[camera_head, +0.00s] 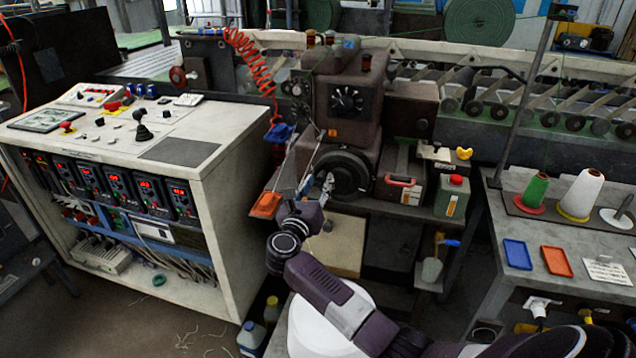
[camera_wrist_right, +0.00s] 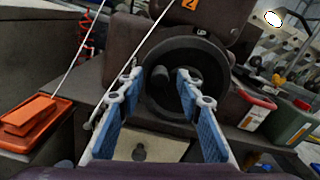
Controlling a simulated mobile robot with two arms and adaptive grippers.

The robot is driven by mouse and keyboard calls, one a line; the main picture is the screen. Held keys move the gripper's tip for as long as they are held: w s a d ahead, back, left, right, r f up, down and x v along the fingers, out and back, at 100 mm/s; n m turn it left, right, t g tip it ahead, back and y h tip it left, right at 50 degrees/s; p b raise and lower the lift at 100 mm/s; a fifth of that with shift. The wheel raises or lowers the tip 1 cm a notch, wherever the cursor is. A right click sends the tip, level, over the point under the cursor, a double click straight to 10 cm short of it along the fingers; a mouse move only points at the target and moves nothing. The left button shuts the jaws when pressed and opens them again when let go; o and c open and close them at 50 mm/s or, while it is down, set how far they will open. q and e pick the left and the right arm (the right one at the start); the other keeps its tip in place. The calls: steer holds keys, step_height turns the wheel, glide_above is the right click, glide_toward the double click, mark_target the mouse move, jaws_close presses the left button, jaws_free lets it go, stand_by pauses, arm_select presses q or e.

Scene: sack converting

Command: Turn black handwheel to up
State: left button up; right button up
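The black handwheel (camera_head: 347,172) is mounted low on the front of the dark machine. In the right wrist view the handwheel (camera_wrist_right: 222,75) is a thick round rim with a small dark knob (camera_wrist_right: 160,82) at its left side. My right gripper (camera_head: 317,188) is in front of the wheel's lower left. In the wrist view its blue-padded fingers (camera_wrist_right: 160,82) are open, with the wheel and knob showing between them. I cannot tell whether they touch the wheel. A white UP label (camera_wrist_right: 201,32) sits above the wheel. My left gripper is not in view.
A white control console (camera_head: 210,165) stands at the left. An orange tray (camera_head: 266,204) is left of the wheel. A red-handled box (camera_head: 403,185) and a green canister (camera_head: 453,197) stand to its right. A table (camera_head: 492,225) with thread cones is further right.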

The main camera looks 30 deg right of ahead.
mark_target(339, 195)
jaws_close()
steer(key=shift+f, duration=0.15)
stand_by(0.4)
steer(key=s+f+n+p, duration=0.1)
steer(key=f+n+p, duration=0.1)
steer(key=n, duration=0.4)
steer(key=d+f+n+p, duration=0.1)
steer(key=f+n+p, duration=0.1)
steer(key=n, duration=0.4)
steer(key=s+d+f+n+p, duration=0.1)
steer(key=f+n+p, duration=0.1)
steer(key=n+p, duration=0.2)
steer(key=shift+s+n, duration=0.35)
steer(key=shift+n, duration=0.85)
steer(key=shift+s+d+f+n+p, duration=0.1)
steer(key=shift+s+d+n+p, duration=0.25)
steer(key=shift+n, duration=0.45)
steer(key=shift+s+d+f+n+p, duration=0.1)
steer(key=shift+n+p, duration=0.3)
steer(key=shift+n, duration=0.4)
